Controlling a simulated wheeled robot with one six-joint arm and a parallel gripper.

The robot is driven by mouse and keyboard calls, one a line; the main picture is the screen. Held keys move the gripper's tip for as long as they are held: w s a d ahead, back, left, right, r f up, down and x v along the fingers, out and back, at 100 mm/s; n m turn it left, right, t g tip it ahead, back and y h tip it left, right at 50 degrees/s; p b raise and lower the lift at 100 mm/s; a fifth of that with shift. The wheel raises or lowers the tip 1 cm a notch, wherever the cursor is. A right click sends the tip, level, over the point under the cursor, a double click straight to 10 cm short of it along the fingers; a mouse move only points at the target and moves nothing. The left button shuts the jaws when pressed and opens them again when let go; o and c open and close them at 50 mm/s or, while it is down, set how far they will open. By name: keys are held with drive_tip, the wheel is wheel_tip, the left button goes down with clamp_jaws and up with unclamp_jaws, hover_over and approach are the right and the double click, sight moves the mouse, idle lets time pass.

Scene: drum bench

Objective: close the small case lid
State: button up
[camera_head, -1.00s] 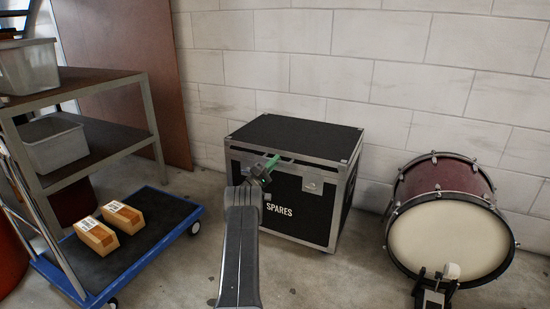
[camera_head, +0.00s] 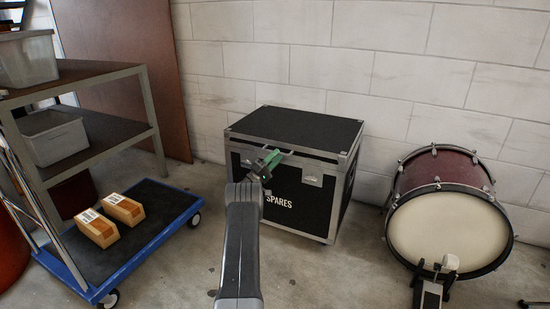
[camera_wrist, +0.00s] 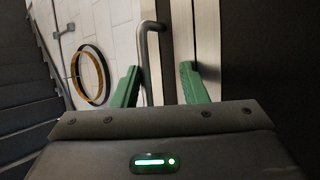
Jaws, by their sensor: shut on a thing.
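The black case (camera_head: 315,208) with metal edges and white SPARES lettering stands on the floor by the wall. Its lid (camera_head: 295,127) lies over the body, flat or nearly so; I cannot tell whether a thin gap is left at the front. My gripper (camera_head: 272,159) is at the lid's front edge, with its green fingers around a thin grey bar handle. In the wrist view the bent grey handle (camera_wrist: 149,62) stands between the green fingers (camera_wrist: 160,88), with pale metal edging behind. My arm hides part of the case's front left.
A blue-edged cart (camera_head: 150,235) with two cartons (camera_head: 110,220) stands at the left, before a shelf unit (camera_head: 100,140) with grey bins. A bass drum (camera_head: 450,230) with a pedal stands at the right. The floor between case and drum is clear.

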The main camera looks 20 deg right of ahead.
drive_tip(key=p+v, duration=0.3)
drive_tip(key=v, duration=1.1)
drive_tip(key=shift+p, duration=0.4)
drive_tip(key=shift+d, duration=0.15)
drive_tip(key=b+x, duration=0.3)
drive_tip(key=x, duration=0.8)
drive_tip(key=shift+w+d, duration=0.25)
drive_tip(key=shift+w, duration=0.1)
drive_tip(key=shift+r, duration=0.2)
